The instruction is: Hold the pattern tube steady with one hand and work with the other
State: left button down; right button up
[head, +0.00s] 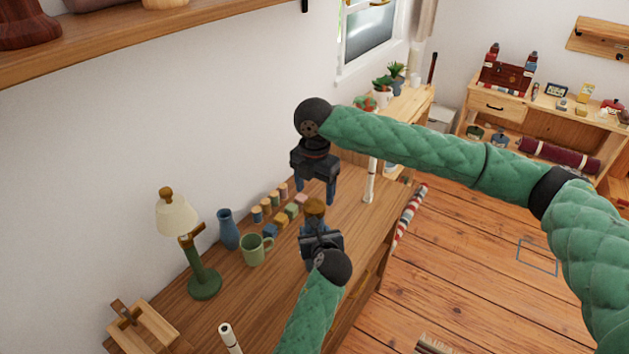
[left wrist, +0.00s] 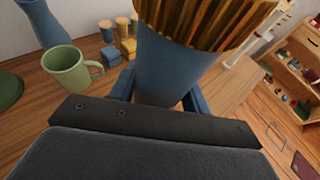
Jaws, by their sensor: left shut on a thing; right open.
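My left gripper (head: 318,238) is shut on a blue tube with a brown-and-gold striped top (head: 315,208), upright over the wooden table. In the left wrist view the blue tube (left wrist: 165,70) fills the space between the jaws; its lower end is hidden. I take it as the pattern tube, but cannot be certain. My right gripper (head: 316,188) is open, pointing down with nothing between its fingers. In the head view it appears just above and behind the tube's top.
A green mug (head: 256,250), blue vase (head: 228,229) and lamp (head: 204,283) stand left of the tube. Several small spools and blocks (head: 281,221) lie behind it. A white cylinder (head: 370,182) stands to the right. The table's front edge is close on the right.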

aim_at(314, 205)
notch_tip(314, 205, down, 5)
jog(key=shift+r, duration=0.1)
dwell(0.3)
jog(key=c, duration=1)
jog(key=m, duration=1.1)
jog(key=shift+m, duration=0.3)
jog(key=m, duration=0.5)
jog(key=shift+m, duration=0.4)
jog(key=m, duration=0.7)
jog(key=o, duration=1.1)
